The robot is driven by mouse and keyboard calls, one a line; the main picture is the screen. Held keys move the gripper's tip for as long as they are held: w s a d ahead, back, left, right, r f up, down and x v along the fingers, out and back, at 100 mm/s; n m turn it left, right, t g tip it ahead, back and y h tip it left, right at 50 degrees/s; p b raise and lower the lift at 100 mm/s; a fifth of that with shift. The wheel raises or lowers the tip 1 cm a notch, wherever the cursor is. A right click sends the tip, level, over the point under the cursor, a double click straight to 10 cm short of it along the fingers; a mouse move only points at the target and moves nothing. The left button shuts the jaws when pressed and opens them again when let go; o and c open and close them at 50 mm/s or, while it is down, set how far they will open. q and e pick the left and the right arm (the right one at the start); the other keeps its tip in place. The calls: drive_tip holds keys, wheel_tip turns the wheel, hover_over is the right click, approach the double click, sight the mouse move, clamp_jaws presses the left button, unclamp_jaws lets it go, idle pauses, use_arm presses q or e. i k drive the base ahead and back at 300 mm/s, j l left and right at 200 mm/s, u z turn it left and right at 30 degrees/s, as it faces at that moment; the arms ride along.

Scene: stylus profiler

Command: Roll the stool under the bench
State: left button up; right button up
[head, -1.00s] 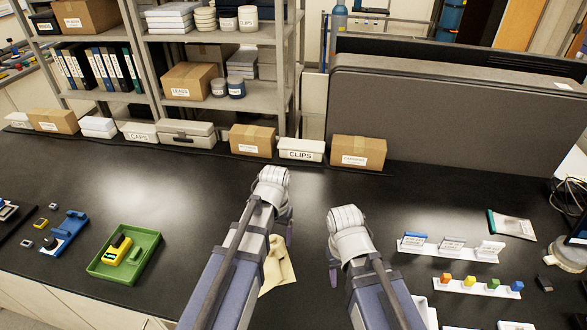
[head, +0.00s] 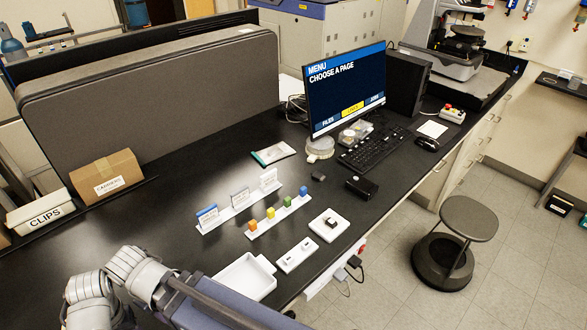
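The black bench (head: 215,258) runs from the lower left to the upper right, with drawer fronts (head: 465,150) near the stool. My two arms show at the lower left over the bench top, far from the stool. Their grippers are not visible; only arm links and joints show.
A monitor (head: 345,88), keyboard (head: 376,148) and small trays (head: 247,277) stand on the bench. Plugs and cables (head: 348,270) hang at its front edge. A grey partition (head: 150,95) stands behind. The floor (head: 400,305) around the stool is clear.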

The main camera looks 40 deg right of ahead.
sight(441, 260)
drive_tip(key=z, duration=3.15)
drive_tip(key=i+l+u, duration=0.15)
drive_tip(key=i+l, duration=2.1)
